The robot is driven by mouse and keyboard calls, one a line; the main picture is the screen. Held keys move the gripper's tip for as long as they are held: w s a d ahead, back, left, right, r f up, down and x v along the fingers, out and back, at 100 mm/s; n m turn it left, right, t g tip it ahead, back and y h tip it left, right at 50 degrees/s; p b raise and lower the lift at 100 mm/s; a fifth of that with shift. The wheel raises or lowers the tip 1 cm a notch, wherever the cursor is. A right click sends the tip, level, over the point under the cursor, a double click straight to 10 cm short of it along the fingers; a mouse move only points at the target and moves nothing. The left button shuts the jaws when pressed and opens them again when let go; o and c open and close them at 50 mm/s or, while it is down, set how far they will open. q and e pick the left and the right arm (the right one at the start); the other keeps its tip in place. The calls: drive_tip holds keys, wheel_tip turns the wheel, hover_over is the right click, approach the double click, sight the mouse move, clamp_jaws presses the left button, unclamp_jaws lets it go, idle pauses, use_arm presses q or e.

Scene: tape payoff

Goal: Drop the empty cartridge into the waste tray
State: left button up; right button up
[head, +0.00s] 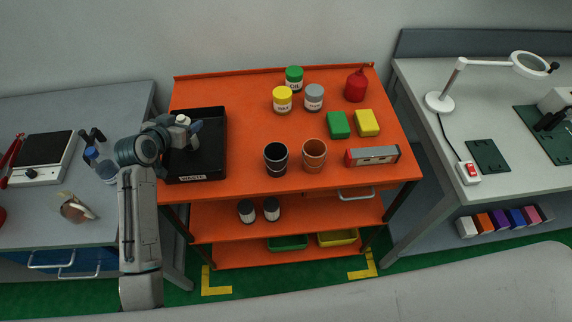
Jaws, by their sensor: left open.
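The black waste tray (214,165) with a "WASTE" label on its front edge sits at the left end of the orange cart top. My left gripper (190,131) is over the left part of the tray, with its jaws open. A small pale piece (182,119) shows at the gripper; I cannot tell whether it is the empty cartridge, or whether it touches the jaws or the tray. My left arm hides the tray's left edge. My right gripper is not in view.
A black cup (276,158) and a brown cup (314,155) stand right of the tray. Yellow (282,99), grey (314,97) and green-lidded (294,79) jars stand behind.

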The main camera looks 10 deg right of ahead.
use_arm(q)
drive_tip(key=b+v, duration=0.2)
drive_tip(key=v, duration=0.8)
drive_tip(key=shift+s+r+b, duration=0.2)
drive_tip(key=shift+s+b, duration=0.15)
drive_tip(key=shift+a, duration=0.1)
